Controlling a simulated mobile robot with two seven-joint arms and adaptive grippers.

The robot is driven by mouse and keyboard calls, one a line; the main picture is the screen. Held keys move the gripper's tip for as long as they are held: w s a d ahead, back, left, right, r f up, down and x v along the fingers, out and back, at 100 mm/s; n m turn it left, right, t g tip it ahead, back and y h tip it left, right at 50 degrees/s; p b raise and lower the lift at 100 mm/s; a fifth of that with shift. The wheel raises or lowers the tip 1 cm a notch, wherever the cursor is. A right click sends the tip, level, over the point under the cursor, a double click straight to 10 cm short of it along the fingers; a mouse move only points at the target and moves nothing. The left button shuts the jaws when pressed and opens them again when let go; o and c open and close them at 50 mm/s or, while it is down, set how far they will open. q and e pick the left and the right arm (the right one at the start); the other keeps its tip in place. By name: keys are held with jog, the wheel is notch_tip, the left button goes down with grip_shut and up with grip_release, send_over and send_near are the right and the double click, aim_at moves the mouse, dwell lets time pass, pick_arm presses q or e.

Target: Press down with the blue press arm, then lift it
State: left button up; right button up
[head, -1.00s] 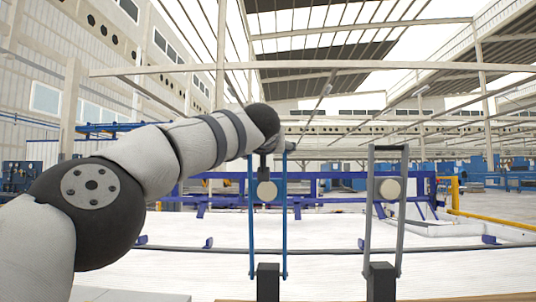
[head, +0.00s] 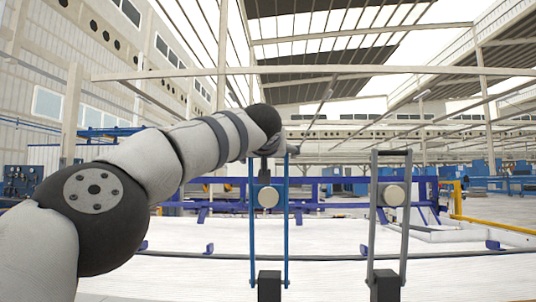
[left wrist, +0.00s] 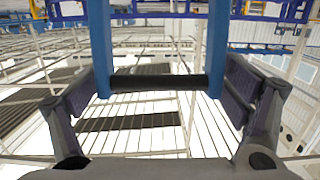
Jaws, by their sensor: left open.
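The blue press arm (head: 286,225) stands upright in the middle of the head view, a tall frame of two blue side bars above a dark block. Its top is partly hidden behind my left arm's end. In the left wrist view its blue bars (left wrist: 217,45) flank a black crossbar handle (left wrist: 140,84). My left gripper (left wrist: 158,88) is open, with one finger on each side of the bars and the handle lying between them. I cannot tell whether the fingers touch it. My right gripper is in neither view.
A similar grey press arm (head: 406,220) stands upright to the right of the blue one, with clear space between them. Blue rails and a yellow rail (head: 490,222) lie farther back.

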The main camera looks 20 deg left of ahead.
pick_arm(q)
jog(key=shift+s, duration=0.1)
jog(key=v, duration=1.1)
jog(key=shift+s, duration=0.35)
jog(key=shift+d, duration=0.1)
